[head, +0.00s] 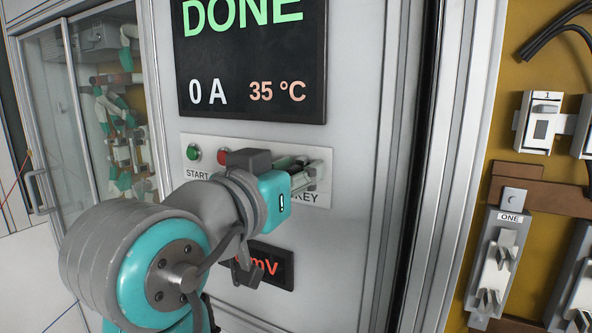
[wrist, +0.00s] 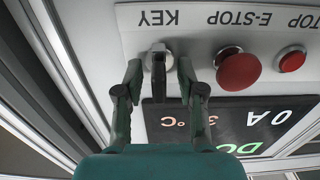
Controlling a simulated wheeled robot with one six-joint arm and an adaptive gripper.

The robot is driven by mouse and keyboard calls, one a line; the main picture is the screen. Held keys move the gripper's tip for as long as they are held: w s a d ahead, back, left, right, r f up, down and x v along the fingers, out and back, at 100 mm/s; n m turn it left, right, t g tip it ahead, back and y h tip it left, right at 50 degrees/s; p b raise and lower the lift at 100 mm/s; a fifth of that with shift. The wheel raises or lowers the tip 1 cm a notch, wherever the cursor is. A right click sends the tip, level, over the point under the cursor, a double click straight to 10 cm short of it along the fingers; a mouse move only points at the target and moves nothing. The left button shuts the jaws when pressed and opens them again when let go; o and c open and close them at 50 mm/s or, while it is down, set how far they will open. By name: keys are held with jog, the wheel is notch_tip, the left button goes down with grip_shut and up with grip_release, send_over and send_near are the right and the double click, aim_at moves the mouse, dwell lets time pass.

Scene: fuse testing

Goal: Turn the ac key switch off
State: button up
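The key switch (wrist: 158,58) shows in the wrist view as a round metal lock with a dark key standing in it, under the upside-down KEY label. The key looks lined up along the picture's vertical. My gripper (wrist: 160,72) has its two fingers apart, one on each side of the key, with small gaps visible; no clear contact shows. In the head view my gripper (head: 312,172) reaches the right end of the white switch panel (head: 318,198) and hides the key.
The red E-STOP button (wrist: 238,68) and a smaller red stop button (wrist: 291,59) sit beside the key. A green START button (head: 193,153) is at the panel's left. The display (head: 250,60) above reads DONE, 0 A, 35 °C. A fuse board (head: 535,175) stands right.

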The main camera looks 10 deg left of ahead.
jog(key=shift+s, duration=0.1)
jog(key=v, duration=1.1)
jog(key=shift+s+a, duration=0.15)
jog(key=shift+s, duration=0.25)
